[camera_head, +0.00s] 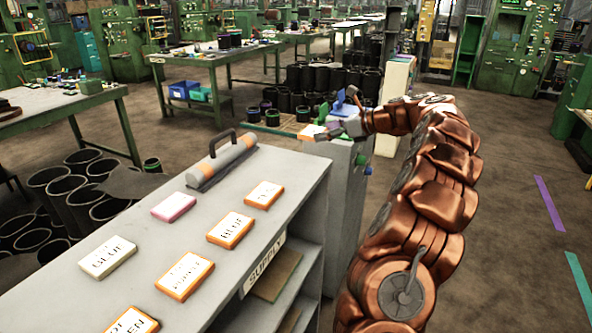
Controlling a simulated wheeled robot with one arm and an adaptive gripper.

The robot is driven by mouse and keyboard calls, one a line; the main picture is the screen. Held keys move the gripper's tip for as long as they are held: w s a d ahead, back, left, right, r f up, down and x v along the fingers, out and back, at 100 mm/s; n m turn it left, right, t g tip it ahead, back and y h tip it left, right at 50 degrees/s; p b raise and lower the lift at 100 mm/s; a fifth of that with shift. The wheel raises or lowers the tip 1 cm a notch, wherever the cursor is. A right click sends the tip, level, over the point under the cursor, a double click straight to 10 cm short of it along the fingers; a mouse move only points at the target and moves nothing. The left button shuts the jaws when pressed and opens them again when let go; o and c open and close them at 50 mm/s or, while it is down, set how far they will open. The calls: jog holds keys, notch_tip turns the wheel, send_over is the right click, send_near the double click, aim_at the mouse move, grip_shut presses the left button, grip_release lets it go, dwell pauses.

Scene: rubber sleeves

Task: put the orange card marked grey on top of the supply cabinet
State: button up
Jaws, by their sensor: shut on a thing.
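The supply cabinet (315,160) is a grey shelf unit at the lower left, with a SUPPLY label on its side. My gripper (328,130) is past its far right corner, over a narrower grey cabinet (342,174). It is shut on an orange-edged card (311,132) with a pale face; its marking is too small to read. Several other orange cards lie on the supply cabinet, among them one near the far right edge (264,194), one behind the label (229,230) and one nearer me (185,275).
A pink card (173,206), a cream card (108,257) and a grey roller-like object with a black handle (222,160) also lie on the cabinet top. Bare top shows between them. Black sleeves (75,185) stand on the floor at left.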

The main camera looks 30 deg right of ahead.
send_over(302, 175)
jog(key=shift+f+b, duration=0.45)
jog(key=shift+f, duration=0.15)
notch_tip(302, 175, down, 4)
jog(key=shift+r, duration=0.15)
dwell(0.3)
jog(key=o, duration=0.9)
